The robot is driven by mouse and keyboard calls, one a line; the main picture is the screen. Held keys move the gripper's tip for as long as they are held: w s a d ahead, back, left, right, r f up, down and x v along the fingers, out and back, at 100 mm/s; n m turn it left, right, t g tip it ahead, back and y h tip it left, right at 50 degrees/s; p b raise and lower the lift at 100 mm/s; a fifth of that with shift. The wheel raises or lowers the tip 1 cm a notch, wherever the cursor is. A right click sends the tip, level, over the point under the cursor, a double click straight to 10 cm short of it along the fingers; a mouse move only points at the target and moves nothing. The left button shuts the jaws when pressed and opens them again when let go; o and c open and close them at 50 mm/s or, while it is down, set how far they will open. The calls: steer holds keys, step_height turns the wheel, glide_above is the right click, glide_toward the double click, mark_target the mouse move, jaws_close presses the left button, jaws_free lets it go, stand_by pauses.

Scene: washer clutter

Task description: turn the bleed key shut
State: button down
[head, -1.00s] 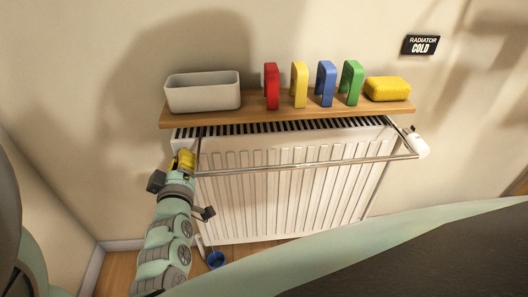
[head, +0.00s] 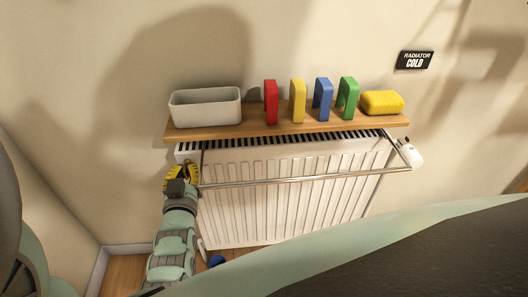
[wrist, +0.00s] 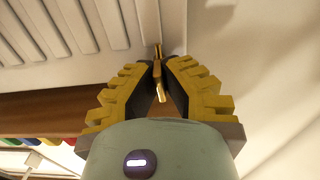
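The brass bleed key (wrist: 159,80) shows in the wrist view between my yellow ribbed fingers, at the upper end of the white radiator's side. My gripper (wrist: 160,64) is closed in on it, with the dark finger pads against its sides at the tips. Part of the key is hidden between the fingers. In the head view my gripper (head: 182,170) is at the radiator's upper left corner, just below the shelf, and hides the key. The radiator (head: 290,205) stands against the wall. A black sign (head: 415,60) reads "RADIATOR COLD".
A wooden shelf (head: 290,128) above the radiator holds a grey bin (head: 205,108), red, yellow, blue and green arch-shaped pieces, and a yellow sponge (head: 382,102). A metal rail (head: 300,179) crosses the radiator's front. A white valve (head: 410,153) is at the right end.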

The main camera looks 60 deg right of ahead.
steer(key=shift+f+m, duration=0.2)
steer(key=shift+m, duration=0.1)
stand_by(0.4)
steer(key=c, duration=1.1)
jaws_free()
steer(key=shift+r, duration=0.15)
steer(key=v, duration=1.2)
